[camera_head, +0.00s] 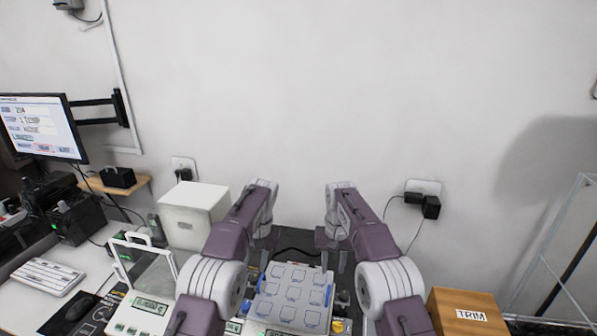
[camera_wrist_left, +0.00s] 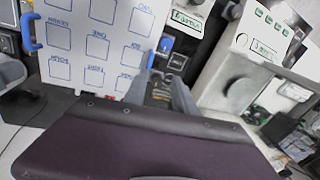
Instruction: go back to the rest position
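My left gripper (camera_head: 262,252) hangs in front of the wall, above the back left of the white tray. In the left wrist view its two grey fingers (camera_wrist_left: 162,88) stand apart with nothing between them. My right gripper (camera_head: 333,260) hangs at about the same height, above the back right of the tray. Its fingers look apart and I see nothing held in it. Both arms reach forward side by side.
The white tray (camera_head: 262,312) with blue handles and labelled squares lies between my arms. A balance with a glass shield (camera_head: 142,304) and a white box (camera_head: 194,201) stand left. A wooden TRIM box (camera_head: 455,299) is right. A monitor (camera_head: 40,127) is far left.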

